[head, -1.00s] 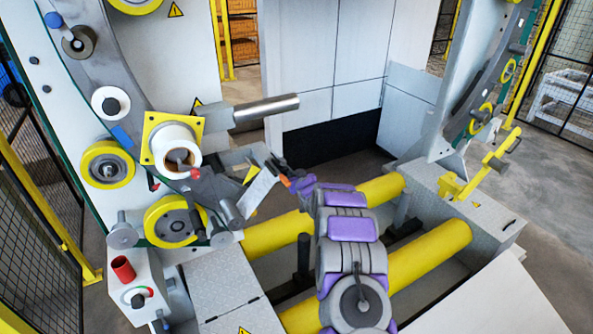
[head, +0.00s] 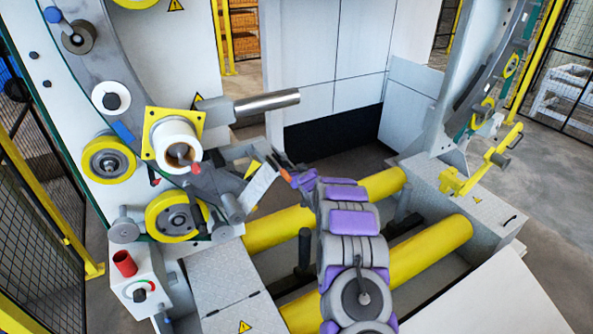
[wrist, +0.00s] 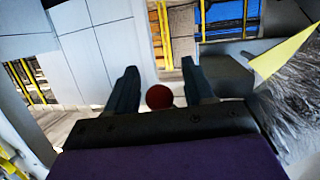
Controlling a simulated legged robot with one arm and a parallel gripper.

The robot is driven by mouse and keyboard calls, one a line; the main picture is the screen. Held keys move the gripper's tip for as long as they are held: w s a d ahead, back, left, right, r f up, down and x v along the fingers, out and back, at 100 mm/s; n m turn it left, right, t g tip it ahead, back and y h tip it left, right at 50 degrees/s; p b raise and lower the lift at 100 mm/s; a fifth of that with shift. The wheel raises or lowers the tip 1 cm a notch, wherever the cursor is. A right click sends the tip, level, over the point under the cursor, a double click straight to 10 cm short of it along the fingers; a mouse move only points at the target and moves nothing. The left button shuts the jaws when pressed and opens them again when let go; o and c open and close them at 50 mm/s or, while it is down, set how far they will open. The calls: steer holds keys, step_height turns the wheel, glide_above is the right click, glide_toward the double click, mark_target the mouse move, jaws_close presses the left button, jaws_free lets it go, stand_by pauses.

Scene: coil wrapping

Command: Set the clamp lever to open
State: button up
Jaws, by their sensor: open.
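My gripper (wrist: 159,67) is open in the wrist view, its two dark fingers apart. A round red knob (wrist: 159,96) shows between the fingers, with its lower edge hidden by the gripper's black bar. It looks like the end of the clamp lever, but the lever's shaft is hidden there. In the head view my gripper (head: 276,160) is at the end of the purple and grey arm, right of the white roll core (head: 168,131). A red knob (head: 196,169) shows just below that core; I cannot tell if it is the same one. The lever's position is unclear.
A grey metal bar (head: 265,103) sticks out above the gripper. Yellow rollers (head: 430,252) lie below the arm. A control box with a red cylinder (head: 124,263) stands at the lower left. A large grey ring frame with yellow wheels (head: 109,160) fills the left.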

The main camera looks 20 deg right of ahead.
steer(key=v, duration=1.7)
steer(key=shift+s, duration=0.1)
